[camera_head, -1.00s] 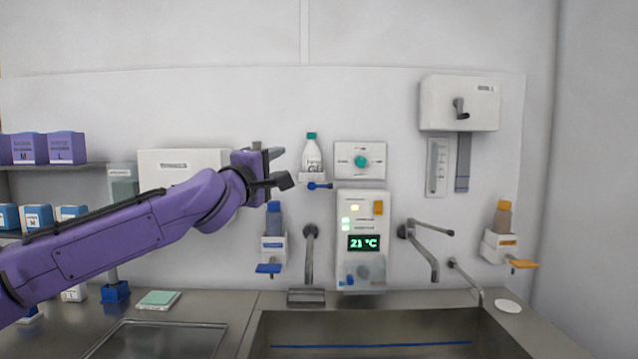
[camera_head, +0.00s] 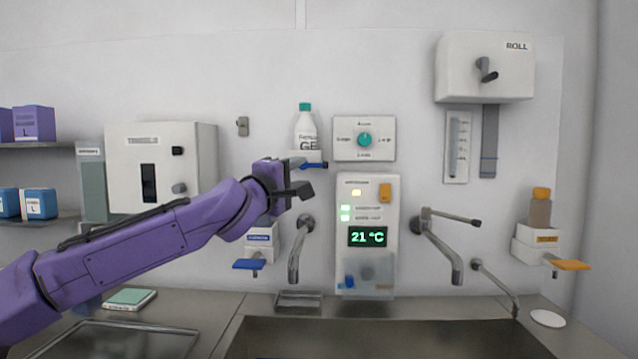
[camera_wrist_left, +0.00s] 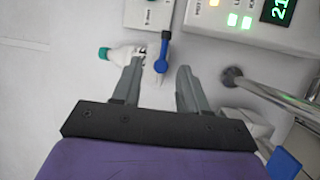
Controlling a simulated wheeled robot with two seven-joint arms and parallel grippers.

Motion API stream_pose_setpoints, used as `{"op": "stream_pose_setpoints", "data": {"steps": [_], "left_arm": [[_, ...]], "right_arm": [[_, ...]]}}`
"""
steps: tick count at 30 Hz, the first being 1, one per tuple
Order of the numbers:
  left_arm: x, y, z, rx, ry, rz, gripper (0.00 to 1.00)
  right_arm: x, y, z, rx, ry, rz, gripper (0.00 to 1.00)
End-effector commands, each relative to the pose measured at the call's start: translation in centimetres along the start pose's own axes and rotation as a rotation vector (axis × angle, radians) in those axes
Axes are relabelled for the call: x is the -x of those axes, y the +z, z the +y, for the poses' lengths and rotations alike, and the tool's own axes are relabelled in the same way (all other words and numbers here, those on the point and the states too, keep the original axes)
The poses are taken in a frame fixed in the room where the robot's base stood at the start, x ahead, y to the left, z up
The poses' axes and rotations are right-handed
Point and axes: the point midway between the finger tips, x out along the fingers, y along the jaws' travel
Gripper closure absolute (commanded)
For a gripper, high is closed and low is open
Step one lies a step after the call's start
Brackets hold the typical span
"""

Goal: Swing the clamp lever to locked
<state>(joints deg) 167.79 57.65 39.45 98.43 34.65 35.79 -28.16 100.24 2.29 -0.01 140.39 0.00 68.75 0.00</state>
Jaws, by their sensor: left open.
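A blue lever (camera_head: 314,165) sticks out from a small white wall holder (camera_head: 304,154) under a white bottle with a green cap (camera_head: 305,128). I take it for the clamp lever; no locked mark is readable on it. My left gripper (camera_head: 296,178) is open and empty, just below and left of the lever. In the left wrist view the blue lever (camera_wrist_left: 161,58) shows in the gap between the open fingertips (camera_wrist_left: 161,70), with no clear contact. The bottle (camera_wrist_left: 118,54) lies beside the left finger. My right gripper is not in view.
A control panel (camera_head: 366,262) reading 21 °C and a dial plate (camera_head: 350,139) are close to the right. A tap (camera_head: 303,240) and a blue-levered dispenser (camera_head: 262,248) are below. A white box (camera_head: 200,165) is left. A sink (camera_head: 390,325) lies in front.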

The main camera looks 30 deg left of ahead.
Motion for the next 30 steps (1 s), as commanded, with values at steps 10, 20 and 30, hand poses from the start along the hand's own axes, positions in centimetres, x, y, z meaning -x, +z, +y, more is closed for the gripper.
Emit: {"op": "stream_pose_setpoints", "data": {"steps": [10, 20, 30], "left_arm": [[-2.8, -0.6, -0.6, -0.01, -0.002, 0.013, 0.57], [-9.4, -0.6, -0.6, -0.003, -0.002, 0.009, 0.57], [-10.2, -0.5, -0.8, -0.002, -0.001, 0.007, 0.57]], "right_arm": [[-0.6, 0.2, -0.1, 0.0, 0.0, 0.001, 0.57], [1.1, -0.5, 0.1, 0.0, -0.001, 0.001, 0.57], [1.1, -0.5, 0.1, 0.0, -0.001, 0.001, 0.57]]}}
